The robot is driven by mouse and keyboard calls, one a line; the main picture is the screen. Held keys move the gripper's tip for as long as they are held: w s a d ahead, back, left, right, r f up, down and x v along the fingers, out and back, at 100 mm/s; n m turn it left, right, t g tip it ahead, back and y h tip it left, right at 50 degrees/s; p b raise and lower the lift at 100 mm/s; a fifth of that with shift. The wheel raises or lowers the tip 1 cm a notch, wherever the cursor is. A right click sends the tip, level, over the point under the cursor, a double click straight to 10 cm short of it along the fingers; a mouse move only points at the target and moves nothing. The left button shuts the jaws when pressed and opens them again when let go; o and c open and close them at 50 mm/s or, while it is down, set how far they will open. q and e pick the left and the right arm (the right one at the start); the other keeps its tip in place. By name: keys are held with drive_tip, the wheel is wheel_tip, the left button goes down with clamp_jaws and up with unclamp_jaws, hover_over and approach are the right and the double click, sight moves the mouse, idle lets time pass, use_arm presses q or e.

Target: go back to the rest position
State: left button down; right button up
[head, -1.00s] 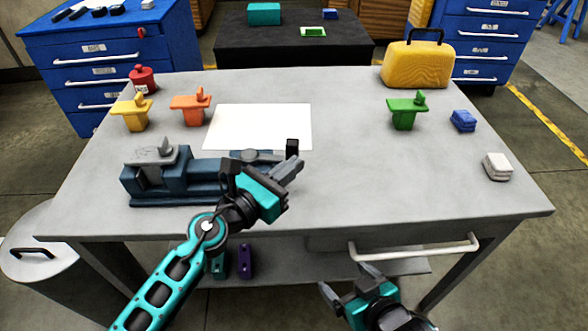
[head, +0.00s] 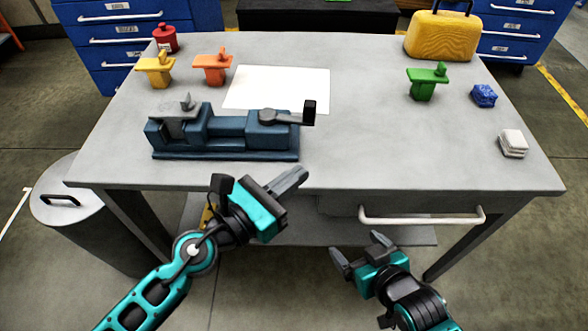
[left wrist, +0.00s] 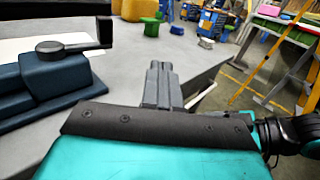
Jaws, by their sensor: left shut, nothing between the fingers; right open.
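My left gripper (head: 290,182) is shut and empty, in front of the table's near edge and to the right of the vise's front. In the left wrist view its closed fingers (left wrist: 161,88) point toward the table's front edge. My right gripper (head: 357,252) is open and empty, in front of the table and below the drawer handle. The blue vise (head: 225,135) stands on the left part of the grey table (head: 370,150). It also shows at the left of the left wrist view (left wrist: 50,80). Both grippers are clear of the vise.
A white sheet (head: 277,88) lies behind the vise. A white drawer handle (head: 421,216) juts from the front. A grey bin (head: 75,215) stands at the left.

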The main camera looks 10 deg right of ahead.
idle(0.4)
use_arm(q)
drive_tip(key=a+f+n+t+y, duration=0.2)
drive_tip(key=a+n+y, duration=0.15)
drive_tip(key=n, duration=0.55)
drive_tip(key=w+a+f+n+t+y, duration=0.1)
drive_tip(key=a+f+n+y, duration=0.1)
drive_tip(key=a+n, duration=0.45)
drive_tip(key=a+f+n+t+y, duration=0.2)
drive_tip(key=a+n+y, duration=0.1)
drive_tip(key=n, duration=0.7)
drive_tip(key=s+a+f+n+g+y, duration=0.4)
drive_tip(key=s+a+f+n, duration=0.5)
drive_tip(key=n, duration=1)
drive_tip(key=shift+a+f+g, duration=0.3)
drive_tip(key=shift+a+f, duration=0.3)
drive_tip(key=shift+f, duration=0.15)
